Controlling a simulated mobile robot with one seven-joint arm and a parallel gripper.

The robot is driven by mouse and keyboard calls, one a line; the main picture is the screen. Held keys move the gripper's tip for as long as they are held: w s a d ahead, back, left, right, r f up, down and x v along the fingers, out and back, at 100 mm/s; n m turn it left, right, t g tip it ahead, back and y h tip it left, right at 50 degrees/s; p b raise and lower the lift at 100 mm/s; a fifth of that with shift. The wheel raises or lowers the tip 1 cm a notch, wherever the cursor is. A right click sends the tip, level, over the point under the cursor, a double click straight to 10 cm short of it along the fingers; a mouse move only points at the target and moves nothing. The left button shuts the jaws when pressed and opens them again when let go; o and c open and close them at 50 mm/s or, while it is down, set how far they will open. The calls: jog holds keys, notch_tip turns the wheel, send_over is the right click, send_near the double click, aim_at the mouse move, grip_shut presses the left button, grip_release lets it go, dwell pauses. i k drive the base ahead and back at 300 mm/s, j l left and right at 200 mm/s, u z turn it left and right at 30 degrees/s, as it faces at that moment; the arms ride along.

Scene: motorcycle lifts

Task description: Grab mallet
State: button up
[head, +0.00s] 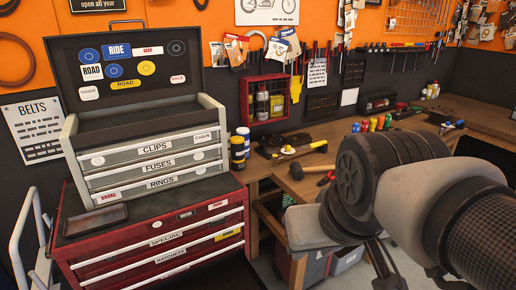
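A mallet with a dark head (296,172) and a light wooden handle lies on the wooden workbench (285,187), near its front left end. My arm comes in from the right. Its dark wrist is to the right of the mallet in the picture and nearer the camera. Dark finger-like parts of my gripper (384,265) show below the wrist, apart from the mallet. The fingertips are not clear, so I cannot tell whether they are open or shut. I see nothing held.
A red tool cabinet (150,238) with a grey toolbox (150,150) stands left of the bench. A yellow-handled tool (304,148) lies behind the mallet. Several coloured bottles (372,124) stand farther back. A white hand-truck-like frame (38,240) is at far left.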

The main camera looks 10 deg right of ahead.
aim_at(298, 173)
jog(key=z, duration=0.5)
jog(key=i+l+z, duration=0.4)
jog(key=i, duration=0.45)
jog(key=i+l+z, duration=0.2)
jog(key=i, duration=0.2)
jog(key=i+j+z, duration=0.25)
jog(key=i, duration=0.3)
